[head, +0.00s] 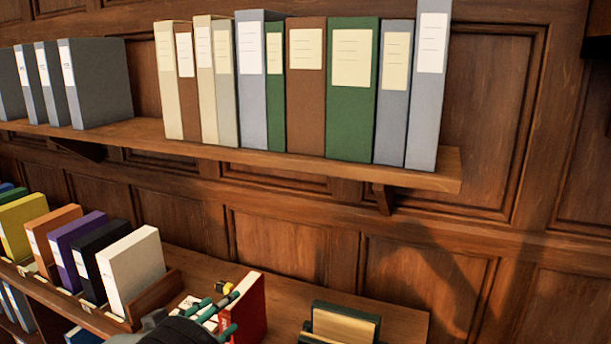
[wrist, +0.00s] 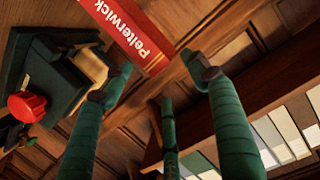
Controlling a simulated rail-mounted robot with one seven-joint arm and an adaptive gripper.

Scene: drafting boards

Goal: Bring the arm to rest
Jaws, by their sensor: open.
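My gripper (head: 221,306) is at the bottom of the head view, beside a red binder (head: 252,303) on the lower shelf. In the wrist view my gripper (wrist: 157,70) has its green fingers spread wide with nothing held between them. The red binder (wrist: 128,32), lettered "Pelterwick", shows just past the fingertips. I cannot tell whether a finger touches it. In the head view my gripper hides part of the binder and of the shelf.
A green box-like thing (head: 342,322) stands right of the red binder; the wrist view shows a red knob (wrist: 27,107) near a dark green thing. A black binder (head: 101,262) and a white binder (head: 131,270) stand at left. Above, the upper shelf (head: 300,168) holds several binders.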

